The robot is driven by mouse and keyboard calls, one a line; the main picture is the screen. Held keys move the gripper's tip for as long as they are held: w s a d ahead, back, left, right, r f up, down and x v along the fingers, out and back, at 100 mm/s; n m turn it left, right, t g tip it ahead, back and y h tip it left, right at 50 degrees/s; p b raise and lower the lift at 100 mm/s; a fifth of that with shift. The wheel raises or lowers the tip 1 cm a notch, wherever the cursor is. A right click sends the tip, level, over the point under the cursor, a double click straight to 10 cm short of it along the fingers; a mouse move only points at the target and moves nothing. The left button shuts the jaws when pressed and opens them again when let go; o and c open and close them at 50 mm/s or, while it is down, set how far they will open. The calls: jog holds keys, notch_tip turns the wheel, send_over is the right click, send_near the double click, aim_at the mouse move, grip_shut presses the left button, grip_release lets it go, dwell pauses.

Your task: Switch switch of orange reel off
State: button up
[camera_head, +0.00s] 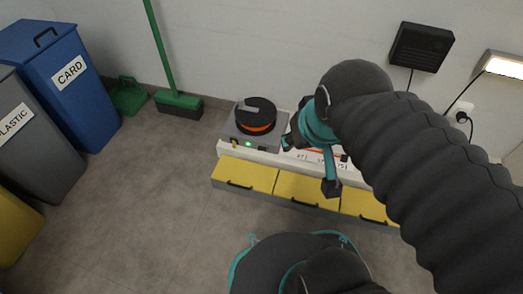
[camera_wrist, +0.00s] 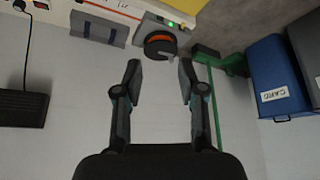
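The orange reel (camera_head: 256,115), a black drum with an orange band, stands on a grey base on the white bench. A small green light (camera_head: 248,144) glows on the front of its base, probably at the switch; the switch's own shape is too small to tell. In the wrist view the reel (camera_wrist: 160,45) is beyond my fingertips, with the green light (camera_wrist: 170,24) at the upper edge. My gripper (camera_head: 309,165) is just right of the reel in the head view. In the wrist view my gripper (camera_wrist: 160,74) is open and empty, its fingers apart from the reel.
Yellow drawers (camera_head: 245,174) run below the bench. A green broom (camera_head: 178,98) and dustpan (camera_head: 127,97) stand left of the reel, beside a blue card bin (camera_head: 68,84). A black wall box (camera_head: 421,47) hangs at right.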

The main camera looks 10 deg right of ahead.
jog(key=shift+r, duration=0.1)
grip_shut()
jog(key=w+d+f+n+g+h+p, duration=0.1)
jog(key=w+f+n+g+h+p, duration=0.2)
jog(key=w+f+n, duration=0.7)
jog(key=w+d+f+n+g+h+p, duration=0.1)
jog(key=w+f+n+g+p, duration=0.4)
jog(key=f, duration=0.8)
jog(key=w+a+f+n+t+y, duration=0.1)
jog(key=w+a+f+n+t, duration=0.1)
jog(key=n, duration=0.6)
jog(key=w+a+f+n+t+y, duration=0.2)
jog(key=w+a+f+n+t, duration=0.1)
jog(key=w+f+n, duration=0.4)
jog(key=shift+w+a+n, duration=0.45)
jog(key=shift+w+n, duration=0.15)
jog(key=shift+n, duration=0.1)
